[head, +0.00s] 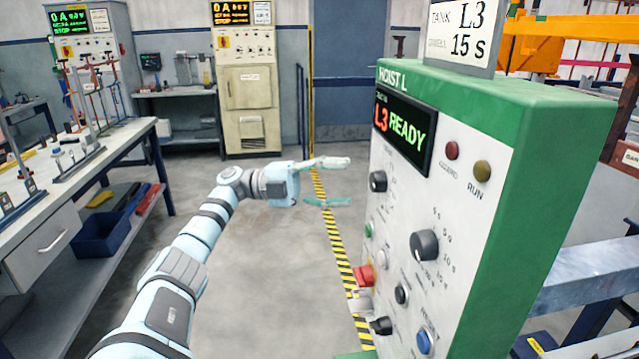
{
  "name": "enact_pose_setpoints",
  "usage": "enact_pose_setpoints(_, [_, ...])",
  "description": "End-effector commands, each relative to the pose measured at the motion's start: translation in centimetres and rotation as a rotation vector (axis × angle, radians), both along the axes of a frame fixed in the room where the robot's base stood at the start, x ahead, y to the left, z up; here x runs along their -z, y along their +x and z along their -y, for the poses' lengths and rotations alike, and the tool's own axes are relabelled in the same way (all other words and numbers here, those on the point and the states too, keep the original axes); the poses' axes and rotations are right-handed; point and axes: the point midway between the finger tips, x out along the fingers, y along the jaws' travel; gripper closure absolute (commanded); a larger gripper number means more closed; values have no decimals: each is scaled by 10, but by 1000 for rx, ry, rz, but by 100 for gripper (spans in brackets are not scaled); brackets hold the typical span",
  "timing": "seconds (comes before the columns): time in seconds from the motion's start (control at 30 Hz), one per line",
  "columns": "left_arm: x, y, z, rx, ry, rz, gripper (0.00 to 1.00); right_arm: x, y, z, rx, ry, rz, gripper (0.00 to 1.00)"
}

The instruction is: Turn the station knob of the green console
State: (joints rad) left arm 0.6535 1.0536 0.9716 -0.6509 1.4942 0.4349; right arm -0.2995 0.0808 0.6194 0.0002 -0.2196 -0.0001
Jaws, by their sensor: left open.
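The green console (540,120) stands at the right, with a pale slanted front panel and a display (402,132) reading "L3 READY". A black knob (378,181) sits on the panel below the display. A larger black knob (424,245) with a scale marked in seconds is lower and to its right. The small labels are too blurred to tell which is the station knob. My left gripper (336,182) is open and empty, its fingers pointing at the upper knob from the left, apparently short of it. My right gripper is out of view.
Further down the panel are smaller black knobs (402,294), a red button (364,275) and a blue button (424,341). A sign (462,35) reading "TANK L3" stands on top. A workbench (75,165) is at the left. The floor between is clear.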

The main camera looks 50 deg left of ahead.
Motion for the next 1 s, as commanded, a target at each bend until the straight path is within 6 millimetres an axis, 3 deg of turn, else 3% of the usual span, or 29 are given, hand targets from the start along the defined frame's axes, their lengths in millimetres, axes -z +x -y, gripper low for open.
enact_pose_setpoints(0.1, [3,-17,-28,-5,-3,1,47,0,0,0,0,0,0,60])
enact_pose_setpoints(0.3, [7,-33,-53,-1,-2,2,47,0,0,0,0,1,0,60])
enact_pose_setpoints(0.9, [8,-35,-54,-2,2,6,47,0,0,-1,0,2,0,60])
enact_pose_setpoints(1.0, [2,-18,-68,-105,-15,37,47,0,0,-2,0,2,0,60])
